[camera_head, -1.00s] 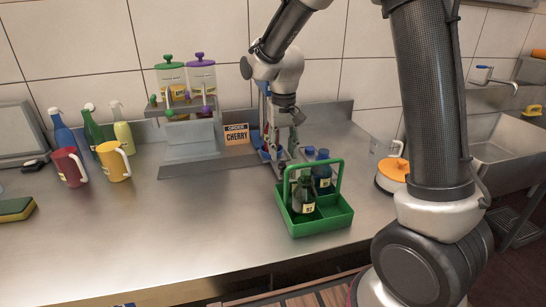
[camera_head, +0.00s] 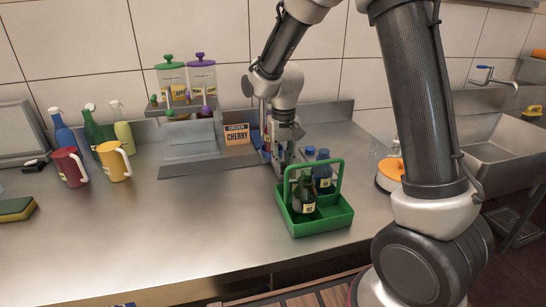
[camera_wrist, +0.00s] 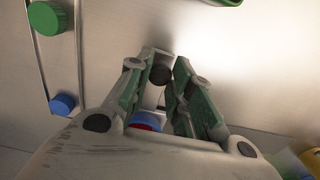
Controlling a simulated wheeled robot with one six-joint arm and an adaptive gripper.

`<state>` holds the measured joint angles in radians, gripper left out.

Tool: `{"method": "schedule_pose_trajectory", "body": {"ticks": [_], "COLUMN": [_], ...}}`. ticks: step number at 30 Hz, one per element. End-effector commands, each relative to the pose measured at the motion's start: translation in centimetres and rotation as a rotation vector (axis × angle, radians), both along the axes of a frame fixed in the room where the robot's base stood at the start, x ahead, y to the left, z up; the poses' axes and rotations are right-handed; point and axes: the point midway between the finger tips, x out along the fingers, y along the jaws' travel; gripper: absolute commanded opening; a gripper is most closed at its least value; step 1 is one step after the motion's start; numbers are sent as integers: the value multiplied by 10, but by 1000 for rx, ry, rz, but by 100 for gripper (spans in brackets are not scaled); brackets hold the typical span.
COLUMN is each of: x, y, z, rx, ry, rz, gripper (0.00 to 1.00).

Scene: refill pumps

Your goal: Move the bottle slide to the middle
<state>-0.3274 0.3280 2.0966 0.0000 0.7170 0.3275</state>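My gripper (camera_head: 283,150) points down at the right end of the metal rail, behind the green caddy. The bottle slide is mostly hidden there; a blue and red part (camera_head: 265,153) shows just left of my gripper, and I cannot make out its full shape. In the wrist view my fingers (camera_wrist: 167,72) have green inner sides and their tips are close together around a dark round part. A blue and red round part (camera_wrist: 146,121) shows below and between them. I cannot tell whether the fingers touch or hold anything.
The metal rail (camera_head: 205,166) runs left below the dispensers (camera_head: 185,80). The green caddy (camera_head: 320,222) with bottles is close in front of my gripper.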

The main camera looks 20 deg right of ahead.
Motion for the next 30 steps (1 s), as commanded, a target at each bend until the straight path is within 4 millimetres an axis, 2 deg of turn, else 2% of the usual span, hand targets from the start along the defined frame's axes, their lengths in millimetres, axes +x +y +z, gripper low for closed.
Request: {"method": "schedule_pose_trajectory", "body": {"ticks": [5,21,30], "x": [0,0,0], "y": [5,53,63], "z": [0,0,0], "rx": [0,0,0], "ry": [0,0,-1], "rz": [2,2,1], "gripper": [6,6,6]}}
